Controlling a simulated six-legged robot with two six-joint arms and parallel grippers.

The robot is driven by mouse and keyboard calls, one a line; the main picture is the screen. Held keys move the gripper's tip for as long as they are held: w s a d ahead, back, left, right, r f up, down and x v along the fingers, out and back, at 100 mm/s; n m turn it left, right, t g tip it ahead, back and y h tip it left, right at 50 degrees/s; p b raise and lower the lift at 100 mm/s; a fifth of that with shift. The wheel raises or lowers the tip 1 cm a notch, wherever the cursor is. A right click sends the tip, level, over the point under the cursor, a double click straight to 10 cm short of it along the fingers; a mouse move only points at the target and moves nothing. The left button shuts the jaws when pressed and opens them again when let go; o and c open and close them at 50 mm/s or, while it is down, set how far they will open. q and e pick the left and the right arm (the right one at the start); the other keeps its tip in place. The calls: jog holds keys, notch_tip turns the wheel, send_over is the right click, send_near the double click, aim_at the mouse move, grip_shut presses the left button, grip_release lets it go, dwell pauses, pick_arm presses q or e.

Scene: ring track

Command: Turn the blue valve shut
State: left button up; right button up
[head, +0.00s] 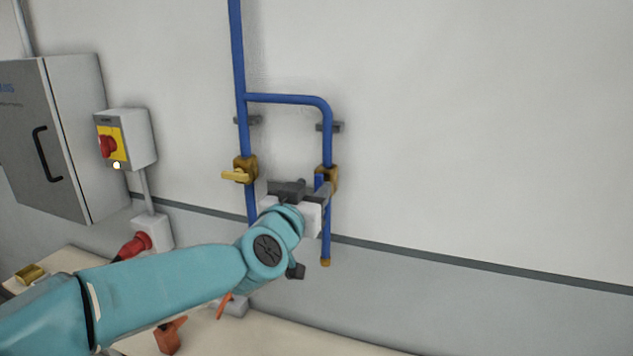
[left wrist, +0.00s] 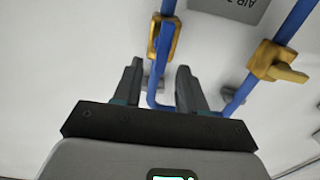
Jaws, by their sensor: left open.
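The blue valve (head: 319,181) sits on the right-hand blue pipe. It has a brass body and a blue lever that hangs down alongside the pipe. In the left wrist view the blue valve (left wrist: 170,38) is at the top centre, beyond my fingertips. My left gripper (head: 307,190) is open and empty, close below and left of the valve in the head view. In the left wrist view its two fingers (left wrist: 159,70) stand apart, with the blue pipe showing between them. I cannot tell whether a finger touches the lever. My right gripper is not in view.
A second valve (head: 242,171) with a yellow lever pointing left is on the left-hand pipe. A switch box (head: 125,140) with a red knob and a grey cabinet (head: 70,140) are further left. The wall to the right is bare.

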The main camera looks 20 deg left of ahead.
aim_at(317, 184)
pick_arm(q)
jog(key=w, duration=0.3)
jog(key=shift+f, duration=0.15)
jog(key=shift+s+r, duration=0.15)
jog(key=shift+r, duration=0.05)
jog(key=shift+w+f, duration=0.1)
jog(key=shift+w, duration=0.15)
jog(key=shift+w+f, duration=0.1)
jog(key=shift+w, duration=0.05)
jog(key=shift+c, duration=1.3)
grip_shut()
